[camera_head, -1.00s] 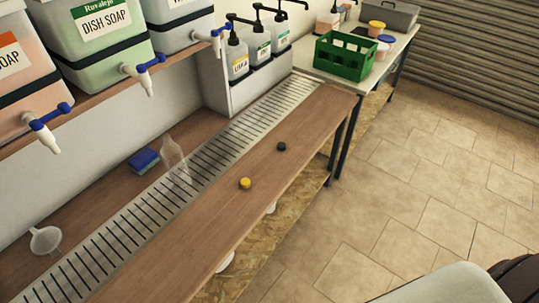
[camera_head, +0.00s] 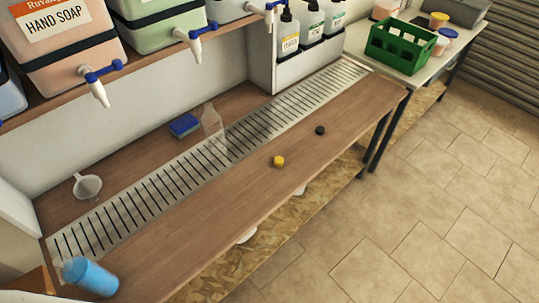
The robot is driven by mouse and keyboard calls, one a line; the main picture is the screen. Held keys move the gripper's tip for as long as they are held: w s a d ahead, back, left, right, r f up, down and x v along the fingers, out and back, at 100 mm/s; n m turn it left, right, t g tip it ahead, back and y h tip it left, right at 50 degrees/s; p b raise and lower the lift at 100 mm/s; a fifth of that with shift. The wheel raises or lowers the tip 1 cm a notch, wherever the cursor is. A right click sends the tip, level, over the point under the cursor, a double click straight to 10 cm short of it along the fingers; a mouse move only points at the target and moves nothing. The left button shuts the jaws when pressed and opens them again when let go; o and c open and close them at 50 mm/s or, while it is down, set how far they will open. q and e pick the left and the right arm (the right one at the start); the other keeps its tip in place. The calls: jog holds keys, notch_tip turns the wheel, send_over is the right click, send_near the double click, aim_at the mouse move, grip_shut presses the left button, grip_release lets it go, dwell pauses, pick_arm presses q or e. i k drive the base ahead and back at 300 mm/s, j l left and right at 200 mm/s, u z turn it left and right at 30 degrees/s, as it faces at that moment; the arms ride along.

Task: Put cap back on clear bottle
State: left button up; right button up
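The clear bottle (camera_head: 214,130) stands upright on the slotted metal drain strip (camera_head: 135,200), with no cap visible on its neck. A yellow cap (camera_head: 278,161) lies on the wooden counter (camera_head: 245,190) to the right of the bottle. A black cap (camera_head: 320,130) lies on the counter farther back and to the right. I cannot tell which cap fits the bottle. Neither of my grippers is in view.
A blue bottle (camera_head: 90,277) is at the near left end of the counter. A funnel (camera_head: 87,186) and a blue sponge (camera_head: 184,125) lie behind the strip. Soap drums (camera_head: 60,70) with taps overhang the back. A green crate (camera_head: 400,46) stands on the far table.

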aim_at(79, 272)
jog(key=u, duration=2.05)
